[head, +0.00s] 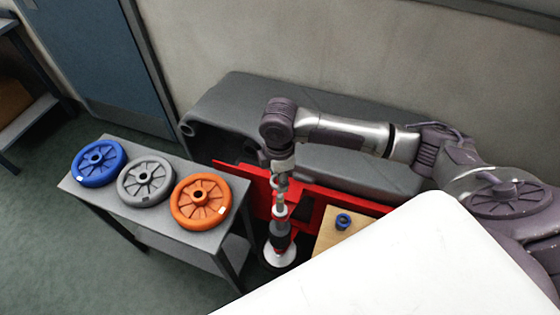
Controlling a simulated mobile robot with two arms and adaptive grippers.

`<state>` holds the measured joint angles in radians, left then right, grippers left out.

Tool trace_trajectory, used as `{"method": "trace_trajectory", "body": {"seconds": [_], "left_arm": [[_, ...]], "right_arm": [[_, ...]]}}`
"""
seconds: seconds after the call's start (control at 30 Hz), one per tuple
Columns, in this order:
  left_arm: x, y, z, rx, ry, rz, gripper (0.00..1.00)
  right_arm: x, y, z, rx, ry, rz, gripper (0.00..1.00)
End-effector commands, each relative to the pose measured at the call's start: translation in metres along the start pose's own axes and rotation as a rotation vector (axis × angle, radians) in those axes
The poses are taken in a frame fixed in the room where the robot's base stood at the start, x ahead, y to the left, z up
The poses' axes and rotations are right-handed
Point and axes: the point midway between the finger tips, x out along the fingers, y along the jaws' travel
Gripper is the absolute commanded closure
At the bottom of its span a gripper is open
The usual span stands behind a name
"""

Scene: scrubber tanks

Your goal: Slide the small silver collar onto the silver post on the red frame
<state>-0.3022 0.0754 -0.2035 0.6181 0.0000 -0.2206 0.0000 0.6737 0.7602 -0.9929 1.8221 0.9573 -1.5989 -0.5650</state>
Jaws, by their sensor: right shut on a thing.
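My right arm reaches in from the right, and its right gripper (280,183) points down over the red frame (257,187). It is shut on a small silver piece that looks like the collar; the fingers hide most of it. The silver post (280,202) stands upright directly below the gripper, in line with it. I cannot tell whether the collar is around the post's tip or just above it. Lower on the same line are a black and red part and a pale round disc (280,256). My left gripper is not in view.
A grey table (226,243) at left holds a blue wheel (99,163), a grey wheel (146,179) and an orange wheel (201,202). A blue ring (343,221) lies on a wooden block (327,238) right of the post. A dark grey tank (235,97) stands behind, against the wall.

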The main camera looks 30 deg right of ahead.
Motion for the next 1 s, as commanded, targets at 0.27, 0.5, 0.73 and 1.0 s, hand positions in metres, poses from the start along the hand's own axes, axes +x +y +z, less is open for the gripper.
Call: {"method": "trace_trajectory", "body": {"seconds": [0.27, 0.5, 0.73, 1.0], "left_arm": [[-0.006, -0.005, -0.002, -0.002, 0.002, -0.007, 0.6], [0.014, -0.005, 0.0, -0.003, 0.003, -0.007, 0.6], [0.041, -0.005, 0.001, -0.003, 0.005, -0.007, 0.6], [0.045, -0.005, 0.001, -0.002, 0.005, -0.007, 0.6]], "right_arm": [[0.003, 0.001, 0.004, -0.088, -0.007, -0.002, 0.93], [0.019, 0.001, 0.004, -0.087, -0.007, -0.001, 0.93], [0.04, 0.001, 0.004, -0.086, -0.007, -0.001, 0.93], [0.055, 0.001, 0.004, -0.085, -0.007, -0.003, 0.93]]}}
